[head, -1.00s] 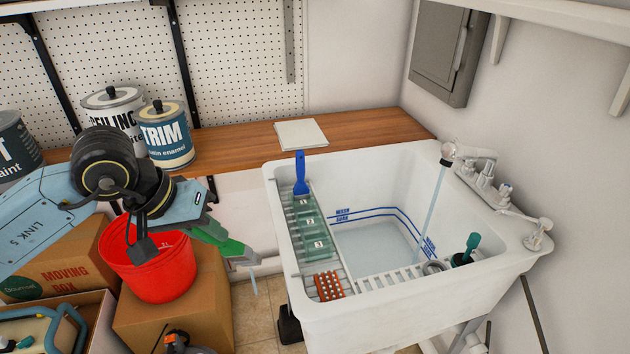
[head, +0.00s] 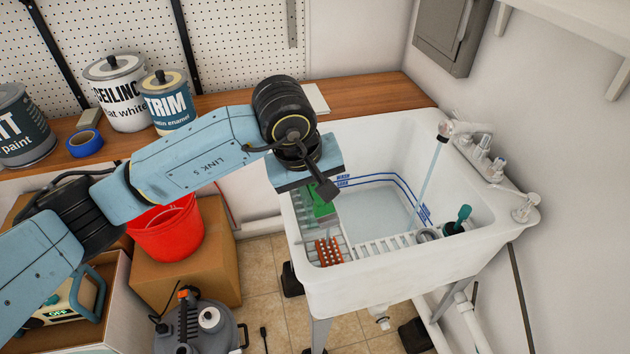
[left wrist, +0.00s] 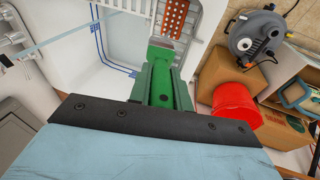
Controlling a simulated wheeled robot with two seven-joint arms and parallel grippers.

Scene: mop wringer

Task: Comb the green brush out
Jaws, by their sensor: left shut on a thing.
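My left gripper (head: 318,198) is shut on the green brush (head: 325,208) above the left ledge of the white sink (head: 400,284). In the left wrist view the gripper (left wrist: 160,88) holds the brush's green handle (left wrist: 163,58). Its pale head points toward the orange-brown studded comb block (left wrist: 175,14). That comb block (head: 328,252) sits at the front of the ledge, just in front of the brush in the head view. I cannot tell whether the brush touches anything. My right gripper is out of view.
Water runs from the faucet (head: 444,126) into the basin. A dark green-handled item (head: 463,214) stands at the sink's front right. A red bucket (head: 170,232) stands on a cardboard box (head: 200,270) to the left. Paint cans (head: 168,103) line the wooden counter.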

